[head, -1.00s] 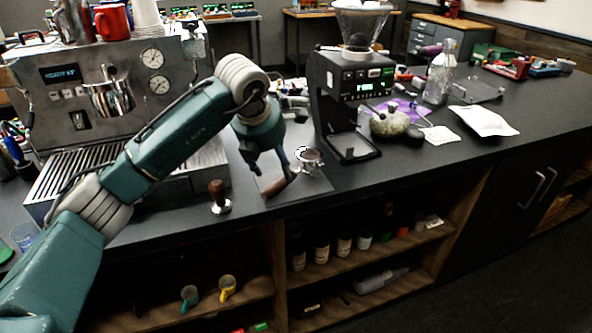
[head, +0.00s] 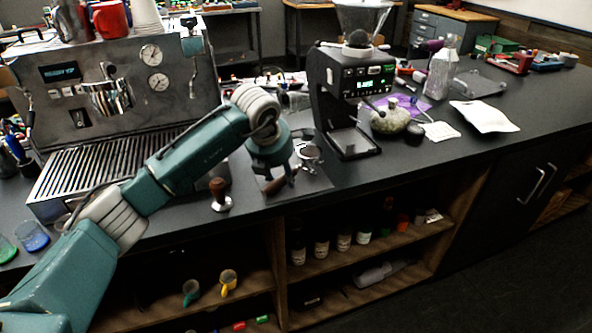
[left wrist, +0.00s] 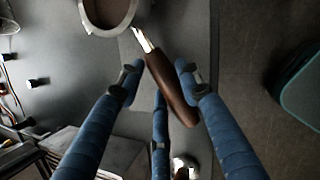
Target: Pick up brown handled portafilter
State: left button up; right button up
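The portafilter lies on a grey mat at the counter's front edge. Its metal basket (head: 310,152) points to the back right and its brown handle (head: 275,187) to the front left. In the left wrist view the brown handle (left wrist: 172,92) runs diagonally between my blue fingers, and part of the round basket (left wrist: 107,12) shows at the top. My left gripper (head: 284,180) is over the handle. In the left wrist view my left gripper (left wrist: 158,72) is open, with fingertips on both sides of the handle and small gaps visible. My right gripper is not in view.
A tamper (head: 219,196) with a brown knob stands left of the mat (head: 315,183). The espresso machine (head: 120,100) is at the left, and a black grinder (head: 345,100) stands behind and right of the portafilter. Open shelves lie below the counter edge.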

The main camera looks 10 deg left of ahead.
pick_arm(q)
grip_shut()
jog(key=shift+w+r, duration=0.1)
jog(key=shift+r, duration=0.15)
notch_tip(320, 180, up, 20)
jog(key=b, duration=0.2)
jog(key=shift+f, duration=0.2)
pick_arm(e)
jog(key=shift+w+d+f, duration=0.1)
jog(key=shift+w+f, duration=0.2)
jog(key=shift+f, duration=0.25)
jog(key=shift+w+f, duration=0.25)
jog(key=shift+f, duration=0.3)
pick_arm(q)
jog(key=shift+o, duration=2)
grip_release()
grip_shut()
jog(key=shift+f, duration=0.1)
